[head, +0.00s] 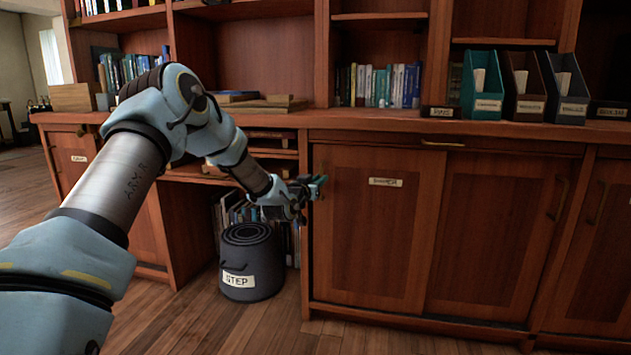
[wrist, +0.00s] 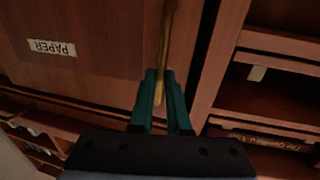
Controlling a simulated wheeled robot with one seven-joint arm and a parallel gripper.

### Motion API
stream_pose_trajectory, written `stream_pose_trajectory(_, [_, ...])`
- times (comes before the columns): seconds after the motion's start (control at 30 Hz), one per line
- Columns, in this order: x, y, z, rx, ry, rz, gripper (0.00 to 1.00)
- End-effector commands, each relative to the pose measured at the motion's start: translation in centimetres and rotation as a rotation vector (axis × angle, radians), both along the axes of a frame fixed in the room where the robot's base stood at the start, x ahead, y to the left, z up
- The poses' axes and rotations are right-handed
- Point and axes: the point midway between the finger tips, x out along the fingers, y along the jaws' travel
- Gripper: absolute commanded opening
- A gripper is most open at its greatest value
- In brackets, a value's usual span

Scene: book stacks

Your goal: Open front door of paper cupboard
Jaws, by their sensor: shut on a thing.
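The paper cupboard's front door (head: 370,235) is a reddish-brown wooden panel with a white label in the middle of the head view. In the wrist view the same door (wrist: 95,75) carries a label reading PAPER. Its brass handle (wrist: 164,50) is a long bar near the door's edge. My gripper (head: 318,187) is at the door's left edge in the head view. In the wrist view its teal fingers (wrist: 160,90) are shut around the lower part of the handle. The door looks closed or nearly so; the fingers partly hide the handle.
Another wooden door (head: 497,235) is to the right. Magazine files (head: 482,85) stand on the counter. The wooden floor in front is clear.

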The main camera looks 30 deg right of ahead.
Motion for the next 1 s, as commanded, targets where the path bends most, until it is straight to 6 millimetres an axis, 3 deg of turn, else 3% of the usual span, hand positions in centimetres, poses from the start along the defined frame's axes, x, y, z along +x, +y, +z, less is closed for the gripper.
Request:
stream_pose_trajectory(0.7, [-15.5,-16.4,0.0,0.000,0.001,-0.014,0.00])
stream_pose_trajectory(1.0, [-19.3,-20.5,0.0,0.001,0.001,-0.010,0.00])
